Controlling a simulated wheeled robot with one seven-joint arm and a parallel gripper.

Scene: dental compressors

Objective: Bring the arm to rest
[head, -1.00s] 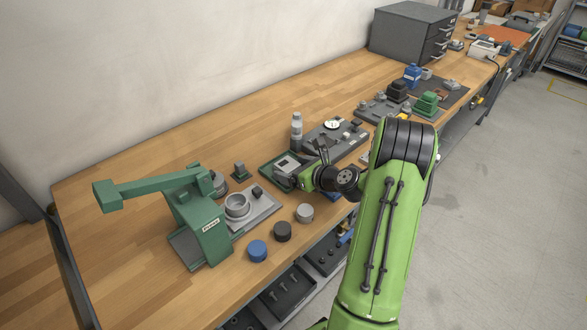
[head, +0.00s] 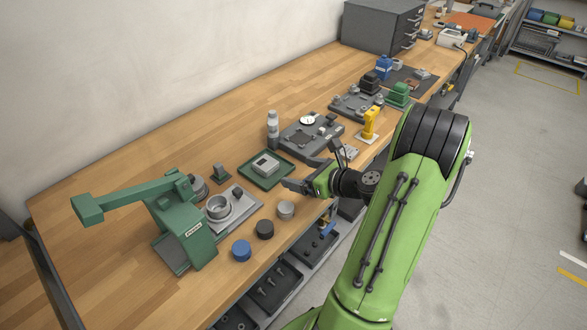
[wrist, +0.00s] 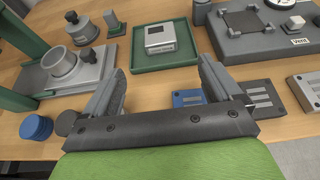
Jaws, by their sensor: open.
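My gripper (head: 292,187) is at the end of my green arm (head: 395,220), over the front edge of the workbench (head: 120,150). In the wrist view my gripper (wrist: 160,80) shows two grey fingers spread wide with nothing between them. Beyond the fingertips, a grey block-shaped part (wrist: 160,38) lies in a green tray (wrist: 180,57), apart from the fingers. The same part (head: 265,165) and tray (head: 282,175) show in the head view, behind and left of the gripper.
A green press (head: 185,225) stands at the left, with a grey cup (head: 218,207) on a plate beside it. A bottle (head: 272,128) and a yellow tool (head: 370,122) stand farther back.

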